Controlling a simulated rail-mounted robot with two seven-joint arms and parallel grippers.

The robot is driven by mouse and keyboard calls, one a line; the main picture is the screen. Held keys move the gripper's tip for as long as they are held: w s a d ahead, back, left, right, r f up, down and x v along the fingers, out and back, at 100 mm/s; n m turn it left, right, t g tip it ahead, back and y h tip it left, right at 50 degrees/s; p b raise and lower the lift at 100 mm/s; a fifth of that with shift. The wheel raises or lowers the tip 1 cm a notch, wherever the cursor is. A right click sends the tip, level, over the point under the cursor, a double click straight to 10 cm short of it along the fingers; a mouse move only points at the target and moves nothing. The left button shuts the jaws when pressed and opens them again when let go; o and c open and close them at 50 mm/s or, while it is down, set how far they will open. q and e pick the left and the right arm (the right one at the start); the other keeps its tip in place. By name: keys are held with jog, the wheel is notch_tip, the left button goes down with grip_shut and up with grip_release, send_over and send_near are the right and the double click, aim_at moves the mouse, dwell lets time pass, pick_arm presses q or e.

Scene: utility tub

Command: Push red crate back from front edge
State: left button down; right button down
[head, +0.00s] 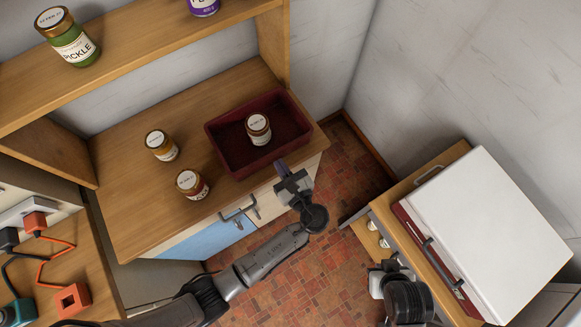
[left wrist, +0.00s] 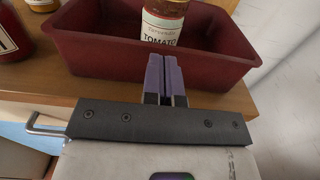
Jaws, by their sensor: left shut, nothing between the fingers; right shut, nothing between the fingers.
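The dark red crate (head: 221,151) sits on the wooden counter near its front right edge, with one jar (head: 258,130) standing inside it. In the left wrist view the crate (left wrist: 100,62) fills the upper part, and the jar (left wrist: 162,22) in it reads "TOMATO". My left gripper (head: 281,166) is shut and empty at the crate's front wall. Its purple fingers (left wrist: 166,77) overlap that wall in the wrist view; I cannot tell whether they touch it. My right gripper (head: 377,277) is at the lower right, away from the crate, shut and empty.
Two jars, one behind (head: 161,145) and one nearer the front (head: 192,184), stand on the counter (head: 130,190) left of the crate. A shelf (head: 140,55) with jars hangs above the back. A white-lidded appliance (head: 490,230) stands at the right. Handles (head: 240,215) project from the cabinet front.

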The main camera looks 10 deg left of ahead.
aim_at(272, 154)
pick_arm(q)
jog(key=shift+x, duration=1.15)
jog(key=p+x, duration=0.2)
jog(key=x, duration=0.4)
jog(key=shift+w+a+r, duration=0.2)
jog(key=shift+w, duration=0.05)
jog(key=x, duration=1.1)
jog(key=shift+w+a+f, duration=0.15)
jog(key=shift+f, duration=0.05)
jog(key=shift+s+d+r+p, duration=0.15)
jog(key=shift+s+d+p, duration=0.25)
jog(key=shift+p, duration=0.15)
jog(key=p+v, duration=0.1)
jog(key=v, duration=0.2)
jog(key=shift+p, duration=0.3)
jog(key=v, duration=1)
